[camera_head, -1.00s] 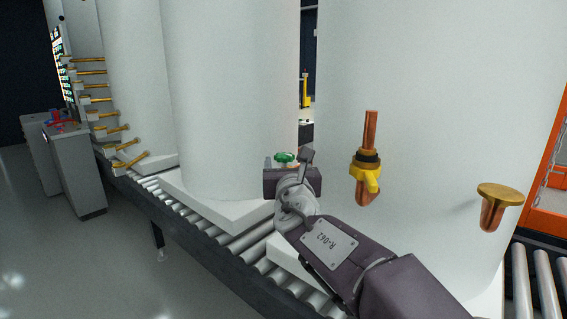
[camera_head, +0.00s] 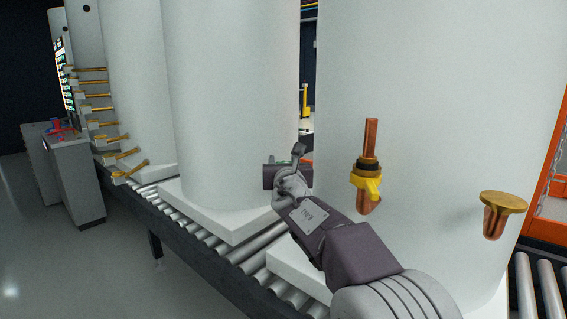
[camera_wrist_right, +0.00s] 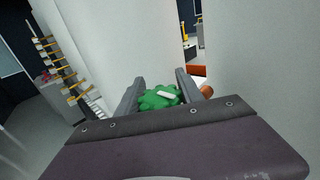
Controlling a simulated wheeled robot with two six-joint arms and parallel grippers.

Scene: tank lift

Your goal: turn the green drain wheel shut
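The green drain wheel (camera_wrist_right: 160,98) shows in the right wrist view, between the two fingers of my right gripper (camera_wrist_right: 158,88). The fingers are spread, one on each side of it; I cannot tell whether either touches the rim. In the head view my right gripper (camera_head: 284,162) reaches in at the gap between two white tanks and hides nearly all of the wheel. My left gripper is not in view.
A large white tank (camera_head: 440,120) stands close to my right arm, with a copper pipe and yellow-handled valve (camera_head: 367,188) and a brass-capped copper stub (camera_head: 502,203). Another tank (camera_head: 232,100) stands left. A roller conveyor (camera_head: 240,250) runs below.

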